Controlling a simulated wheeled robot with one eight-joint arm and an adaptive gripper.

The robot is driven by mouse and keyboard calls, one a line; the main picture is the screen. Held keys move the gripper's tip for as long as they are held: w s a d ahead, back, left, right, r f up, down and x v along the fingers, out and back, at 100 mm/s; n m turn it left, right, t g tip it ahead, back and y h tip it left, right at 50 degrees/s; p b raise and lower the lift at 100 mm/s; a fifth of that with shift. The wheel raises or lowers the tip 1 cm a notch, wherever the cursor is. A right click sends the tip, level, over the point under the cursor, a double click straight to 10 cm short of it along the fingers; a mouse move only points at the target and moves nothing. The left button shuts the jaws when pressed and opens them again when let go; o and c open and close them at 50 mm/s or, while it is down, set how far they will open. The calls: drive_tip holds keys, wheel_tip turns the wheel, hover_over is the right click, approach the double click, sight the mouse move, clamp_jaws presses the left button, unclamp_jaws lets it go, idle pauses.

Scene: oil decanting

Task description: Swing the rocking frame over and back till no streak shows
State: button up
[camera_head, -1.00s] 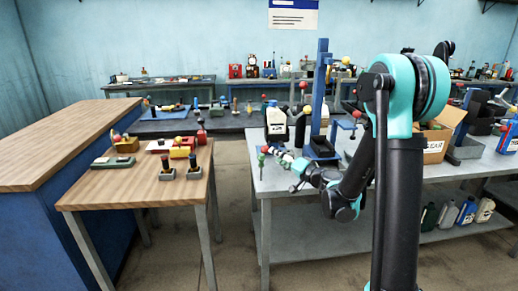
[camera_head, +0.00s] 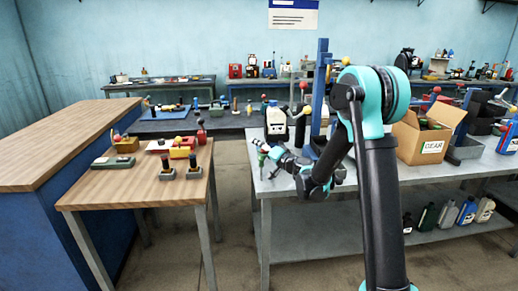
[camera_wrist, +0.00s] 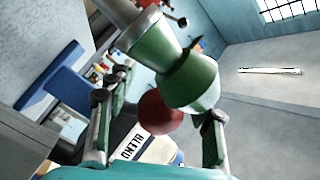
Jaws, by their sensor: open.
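A tall blue upright post (camera_head: 321,75) rises from the right bench, partly behind my arm; whether it belongs to the rocking frame I cannot tell. A white jug (camera_head: 276,122) with a dark label stands left of it. In the wrist view the jug (camera_wrist: 150,148) reads BLEND. My gripper (camera_head: 262,148) is open at the bench's left end, in front of the jug. In the wrist view a green cup-shaped piece (camera_wrist: 190,80) shows in front of and between the fingers (camera_wrist: 160,108), with a red ball (camera_wrist: 160,112) behind it. Contact is unclear, and no streak can be made out.
An open cardboard box (camera_head: 420,143) and grey trays stand on the right bench (camera_head: 450,178). Several bottles stand on its lower shelf. A wooden table (camera_head: 130,190) with small handled parts is at left. Open floor lies between the tables.

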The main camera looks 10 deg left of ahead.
drive_tip(key=shift+c, duration=0.4)
clamp_jaws()
drive_tip(key=shift+d+f, duration=0.1)
drive_tip(key=shift+d, duration=0.05)
drive_tip(key=shift+w+d+f+n+g+h, duration=0.25)
drive_tip(key=shift+d+f+n+h, duration=0.3)
drive_tip(key=shift+d+n, duration=0.3)
drive_tip(key=shift+w+d+f+n+g+h, duration=0.25)
drive_tip(key=shift+d+f+n+h, duration=0.3)
drive_tip(key=shift+d, duration=0.4)
drive_tip(key=shift+w+d+f+n+g+h, duration=0.25)
drive_tip(key=shift+d+f+n+h, duration=0.25)
drive_tip(key=shift+d+n, duration=0.35)
drive_tip(key=shift+w+d, duration=0.1)
drive_tip(key=shift+d, duration=0.05)
drive_tip(key=shift+o, duration=0.4)
unclamp_jaws()
